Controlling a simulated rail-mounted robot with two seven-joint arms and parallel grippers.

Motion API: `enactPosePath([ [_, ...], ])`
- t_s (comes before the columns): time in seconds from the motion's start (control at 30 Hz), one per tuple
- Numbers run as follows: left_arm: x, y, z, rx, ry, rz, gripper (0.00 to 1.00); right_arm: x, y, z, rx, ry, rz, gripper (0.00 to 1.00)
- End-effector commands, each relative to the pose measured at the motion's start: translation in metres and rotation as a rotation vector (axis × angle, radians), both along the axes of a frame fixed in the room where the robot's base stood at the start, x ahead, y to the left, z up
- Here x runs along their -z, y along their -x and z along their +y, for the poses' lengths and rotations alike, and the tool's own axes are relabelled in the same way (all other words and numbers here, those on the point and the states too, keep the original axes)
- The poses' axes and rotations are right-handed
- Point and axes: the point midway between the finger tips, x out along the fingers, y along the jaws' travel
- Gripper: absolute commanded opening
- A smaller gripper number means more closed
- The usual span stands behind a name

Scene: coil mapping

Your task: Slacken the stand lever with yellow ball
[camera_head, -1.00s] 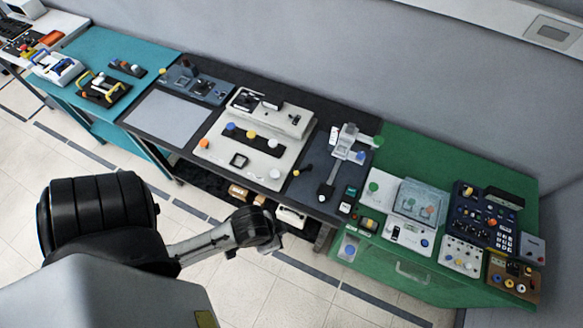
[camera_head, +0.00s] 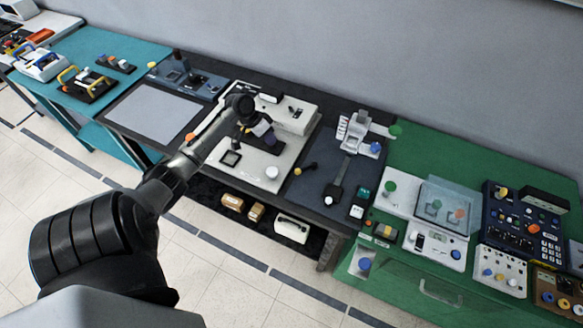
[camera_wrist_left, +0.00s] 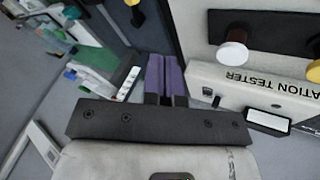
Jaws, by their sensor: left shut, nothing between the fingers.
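The stand (camera_head: 353,150) is a grey upright piece with a blue knob on a dark base plate, right of centre in the head view. A short dark lever with a yellow ball (camera_head: 298,170) shows at the left part of that plate. The yellow ball also shows at the top edge of the left wrist view (camera_wrist_left: 132,3), partly cut off. My left gripper (camera_head: 266,138) is over the white tester, left of the lever and apart from it. Its purple fingers (camera_wrist_left: 166,78) are shut together and hold nothing. My right gripper is not in view.
The white tester (camera_head: 255,172) beside the stand has several coloured knobs, partly hidden by my left arm. A green table (camera_head: 470,160) with panels and boxes is at the right. A blank grey plate (camera_head: 150,113) lies at the left.

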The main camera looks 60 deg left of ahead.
Motion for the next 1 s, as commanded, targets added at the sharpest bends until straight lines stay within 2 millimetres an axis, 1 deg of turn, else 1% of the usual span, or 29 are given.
enactPosePath([
  [0.33,0.000,0.000,0.000,-0.002,0.002,-0.001,0.00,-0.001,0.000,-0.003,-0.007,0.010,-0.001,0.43],
  [0.47,0.007,-0.003,-0.003,-0.002,0.003,0.001,0.00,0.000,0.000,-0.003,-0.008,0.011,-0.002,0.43],
  [0.57,0.019,-0.009,-0.007,-0.002,0.005,0.000,0.00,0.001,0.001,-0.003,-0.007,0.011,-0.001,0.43],
  [1.0,0.088,-0.042,-0.032,-0.001,0.004,0.000,0.00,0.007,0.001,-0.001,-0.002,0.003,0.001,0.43],
])
